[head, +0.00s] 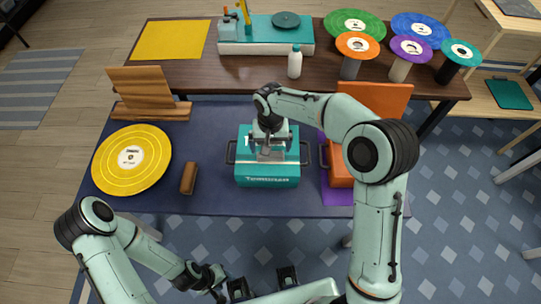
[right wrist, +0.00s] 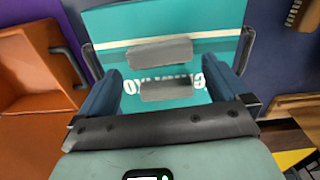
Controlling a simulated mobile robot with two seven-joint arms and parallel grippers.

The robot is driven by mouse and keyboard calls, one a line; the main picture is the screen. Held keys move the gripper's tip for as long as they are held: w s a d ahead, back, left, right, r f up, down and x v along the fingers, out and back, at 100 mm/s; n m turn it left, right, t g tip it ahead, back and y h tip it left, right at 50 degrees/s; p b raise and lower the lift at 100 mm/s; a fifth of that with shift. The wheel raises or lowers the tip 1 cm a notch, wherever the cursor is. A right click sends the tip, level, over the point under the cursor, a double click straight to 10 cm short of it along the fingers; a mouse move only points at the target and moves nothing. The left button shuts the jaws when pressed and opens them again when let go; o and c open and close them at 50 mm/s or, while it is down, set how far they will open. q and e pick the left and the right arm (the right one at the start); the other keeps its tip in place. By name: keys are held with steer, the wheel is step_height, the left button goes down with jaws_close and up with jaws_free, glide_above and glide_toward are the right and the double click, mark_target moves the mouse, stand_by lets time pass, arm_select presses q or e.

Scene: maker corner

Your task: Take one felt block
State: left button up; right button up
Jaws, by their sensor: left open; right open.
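A teal box (head: 268,181) with white lettering on its front stands at the middle of the dark blue mat. Two grey blocks, apparently the felt blocks, show against its teal surface in the right wrist view: one farther (right wrist: 160,53) and one nearer (right wrist: 166,91). My right gripper (head: 269,146) is over the box, pointing down. Its fingers stand apart on either side of the nearer block, and I cannot tell how high above it they are. The arm partly hides the box in the head view. My left gripper (head: 217,286) is open and empty in front of the table.
An orange box (head: 339,170) stands close on the right of the teal box. A yellow disc (head: 110,165), a brown brush (head: 189,178) and a wooden stand (head: 150,108) are left. A white bottle (head: 295,62) and several colored reels stand behind.

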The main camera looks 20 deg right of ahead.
mark_target(271, 157)
steer(key=f, duration=0.4)
steer(key=shift+w+f, duration=0.25)
steer(key=c, duration=0.7)
steer(key=shift+r, duration=0.2)
